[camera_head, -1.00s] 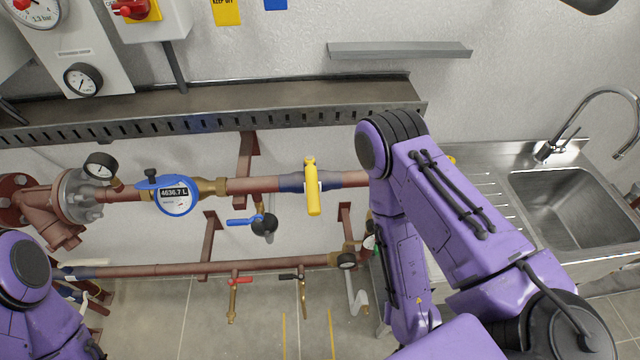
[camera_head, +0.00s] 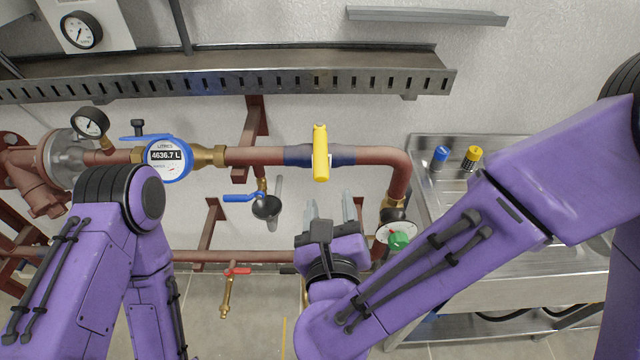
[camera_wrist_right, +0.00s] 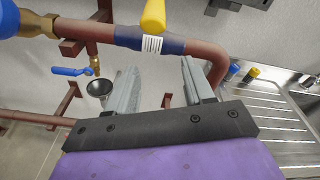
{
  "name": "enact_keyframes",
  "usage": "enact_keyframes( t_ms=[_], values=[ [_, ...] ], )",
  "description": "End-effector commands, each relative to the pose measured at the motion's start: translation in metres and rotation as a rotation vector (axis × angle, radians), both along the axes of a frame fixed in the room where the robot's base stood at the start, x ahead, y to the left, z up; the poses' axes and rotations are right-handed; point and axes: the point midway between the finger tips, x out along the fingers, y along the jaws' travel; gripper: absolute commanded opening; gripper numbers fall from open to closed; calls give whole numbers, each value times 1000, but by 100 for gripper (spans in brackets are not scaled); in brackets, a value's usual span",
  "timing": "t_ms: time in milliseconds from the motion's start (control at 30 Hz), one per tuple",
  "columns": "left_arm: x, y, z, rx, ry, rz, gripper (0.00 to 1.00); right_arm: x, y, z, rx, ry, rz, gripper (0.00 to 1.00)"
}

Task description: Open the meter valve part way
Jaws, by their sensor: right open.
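The yellow valve handle (camera_head: 320,153) stands across the horizontal red-brown pipe, over a blue valve body (camera_head: 345,155). It lies to the right of the blue-ringed water meter (camera_head: 167,158), which reads 4636.7 L. In the right wrist view the yellow handle (camera_wrist_right: 153,16) is at the top, cut by the frame edge, with a white label on the blue body below it. My right gripper (camera_head: 330,207) is open and empty, its fingers pointing up toward the pipe, below the handle and apart from it. My left arm shows at lower left, its gripper out of view.
A blue lever valve (camera_head: 243,198) hangs under the pipe, left of my right gripper. A gauge with a green knob (camera_head: 398,240) is close on its right. A slotted metal tray (camera_head: 225,80) runs above. Blue (camera_head: 440,156) and yellow-capped (camera_head: 471,157) items stand by the sink.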

Motion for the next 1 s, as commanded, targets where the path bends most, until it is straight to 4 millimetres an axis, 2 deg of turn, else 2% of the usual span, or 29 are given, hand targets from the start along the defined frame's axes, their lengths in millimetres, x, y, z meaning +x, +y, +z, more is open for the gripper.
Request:
enact_keyframes(
  t_ms=[33, 100, 200, 267, 500, 633, 800, 1000],
  values=[
    [0, 0, -15, 0, 0, 0, 47, -11, 10, 11, 138, -61, -5, 52],
    [0, 0, -17, 0, 0, 0, 47, -22, 17, 29, 281, -106, -10, 52],
    [0, 0, -13, -1, 0, -1, 47, -23, 20, 42, 361, -128, -13, 52],
    [0, 0, -7, -1, 0, -1, 47, -14, 20, 44, 366, -128, -13, 52],
    [0, 0, 15, -1, -1, 0, 47, 41, 20, 46, 360, -126, -12, 52],
    [0, 0, 23, -1, -1, 0, 47, 63, 20, 44, 359, -126, -11, 52],
    [0, 0, 25, -1, -1, 0, 47, 77, 20, 41, 358, -126, -10, 52],
    [0, 0, 25, -1, -1, 0, 47, 77, 20, 40, 358, -126, -10, 52]
  ],
)
